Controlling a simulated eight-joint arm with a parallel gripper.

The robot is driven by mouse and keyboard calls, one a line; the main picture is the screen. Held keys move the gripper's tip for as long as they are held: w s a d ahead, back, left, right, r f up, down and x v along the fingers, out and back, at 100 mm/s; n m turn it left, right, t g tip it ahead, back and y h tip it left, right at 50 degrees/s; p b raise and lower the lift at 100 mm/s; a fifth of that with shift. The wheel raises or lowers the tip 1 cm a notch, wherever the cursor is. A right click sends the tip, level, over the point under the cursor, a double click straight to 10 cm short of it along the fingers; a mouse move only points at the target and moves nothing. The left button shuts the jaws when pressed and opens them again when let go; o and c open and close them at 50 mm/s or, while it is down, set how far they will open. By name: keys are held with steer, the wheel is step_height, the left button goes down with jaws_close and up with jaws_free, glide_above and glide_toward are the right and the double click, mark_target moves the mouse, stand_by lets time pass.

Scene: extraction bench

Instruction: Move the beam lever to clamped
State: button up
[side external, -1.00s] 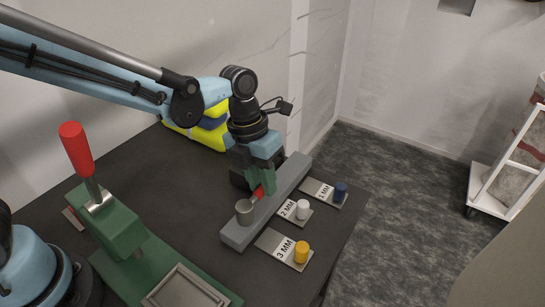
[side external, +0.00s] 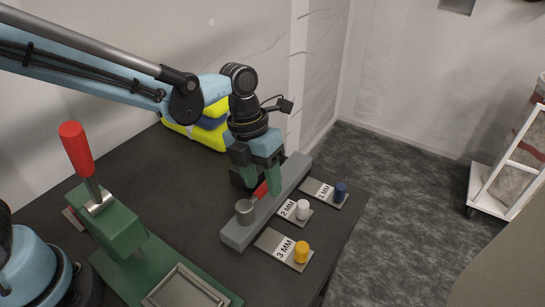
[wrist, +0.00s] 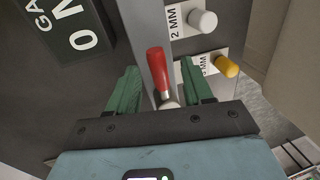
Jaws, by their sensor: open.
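The beam lever has a red handle (side external: 260,190) and a round grey pivot (side external: 244,212) on the long grey beam (side external: 286,182). The handle lies low along the beam. In the wrist view the red handle (wrist: 158,75) points away from the pivot, up the picture. My gripper (wrist: 159,88) is open, with one green finger on each side of the handle and visible gaps. In the side view my gripper (side external: 260,182) is down over the beam at the handle, partly hiding it.
Plates marked 1 MM, 2 MM and 3 MM carry a blue knob (side external: 340,191), a white knob (side external: 303,209) and a yellow knob (side external: 301,252) right of the beam. A green press (side external: 118,226) with a red-topped lever (side external: 76,148) stands left. Dark bench is clear between.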

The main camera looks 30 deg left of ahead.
step_height(320, 180, up, 12)
steer(key=a, duration=0.2)
steer(key=shift+a+f, duration=0.15)
steer(key=shift+f, duration=0.1)
steer(key=s+a+f+m+t, duration=0.1)
steer(key=a+m, duration=0.4)
steer(key=m, duration=0.7)
steer(key=s+a+f+m+t+y, duration=0.1)
steer(key=s+a+m+t, duration=0.2)
steer(key=m, duration=0.9)
steer(key=s+a+f+m+t+y, duration=0.1)
steer(key=s+a+f+m+t, duration=0.1)
steer(key=a+m, duration=0.4)
steer(key=s+m+t, duration=0.1)
steer(key=s+m, duration=0.1)
steer(key=m, duration=0.3)
steer(key=shift+a+m, duration=0.4)
steer(key=shift+s, duration=0.1)
